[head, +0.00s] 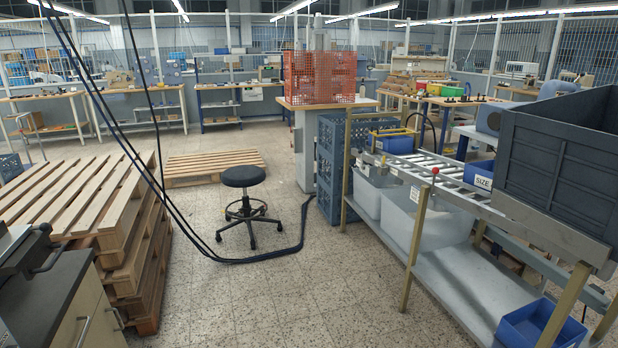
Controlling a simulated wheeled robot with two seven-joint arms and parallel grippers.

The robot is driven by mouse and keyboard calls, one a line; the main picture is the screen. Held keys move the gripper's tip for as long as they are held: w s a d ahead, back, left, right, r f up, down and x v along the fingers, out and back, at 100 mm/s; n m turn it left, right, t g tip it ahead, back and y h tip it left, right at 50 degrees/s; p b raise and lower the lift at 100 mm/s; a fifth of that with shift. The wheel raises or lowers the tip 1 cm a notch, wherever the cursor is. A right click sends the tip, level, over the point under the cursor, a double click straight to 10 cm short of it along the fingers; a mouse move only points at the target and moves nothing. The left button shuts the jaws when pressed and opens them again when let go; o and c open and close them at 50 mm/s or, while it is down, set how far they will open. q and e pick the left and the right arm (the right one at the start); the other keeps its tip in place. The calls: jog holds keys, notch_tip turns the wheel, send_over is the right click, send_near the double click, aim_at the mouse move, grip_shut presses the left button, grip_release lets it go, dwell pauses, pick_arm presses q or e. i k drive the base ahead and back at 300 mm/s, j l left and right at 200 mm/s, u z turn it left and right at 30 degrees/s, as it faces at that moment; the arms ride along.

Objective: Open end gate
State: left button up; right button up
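A roller conveyor (437,172) runs along the right side on yellow legs. A yellow bar frame (393,133) stands across its far end; it may be the end gate, and I cannot tell whether it is open or shut. A red knob (435,171) sits on the conveyor's near side rail. Neither of my grippers is in view.
A large dark grey crate (556,165) sits on the conveyor's near end. Blue bins, one at the far end (391,144), and clear bins (425,222) are around it. Stacked pallets (75,205) stand left.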

aim_at(373, 133)
jog(key=i+z, duration=0.15)
jog(key=i, duration=0.8)
jog(key=i+z, duration=0.2)
jog(key=i, duration=0.8)
